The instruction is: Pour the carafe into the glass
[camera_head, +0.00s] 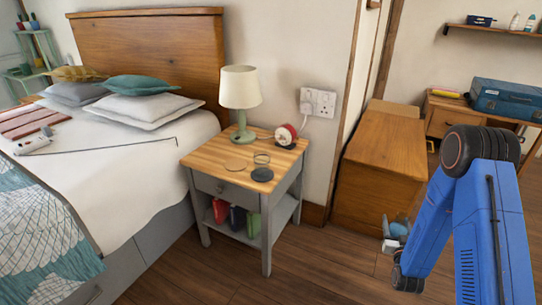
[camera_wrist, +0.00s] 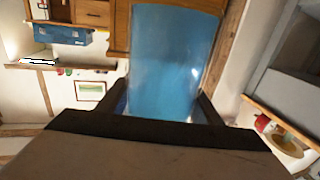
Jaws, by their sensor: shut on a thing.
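My gripper (camera_wrist: 160,105) is shut on the carafe (camera_wrist: 172,55), a translucent blue body that fills the upper middle of the wrist view between the two dark fingers. The carafe's mouth and its liquid level cannot be made out. In the head view a small blue shape (camera_head: 397,228) shows beside my arm, low in front of the wooden chest; I cannot tell for sure that it is the carafe. The small clear glass (camera_head: 262,159) stands upright on the bedside table (camera_head: 212,158), to the left of my arm and apart from it.
The table also bears a lamp (camera_head: 240,92), a red and white clock (camera_head: 286,135), a wooden coaster (camera_head: 235,164) and a dark disc (camera_head: 262,175). The bed (camera_head: 130,150) stands left. A wooden chest (camera_head: 382,165) stands right of the table. Open floor lies in front.

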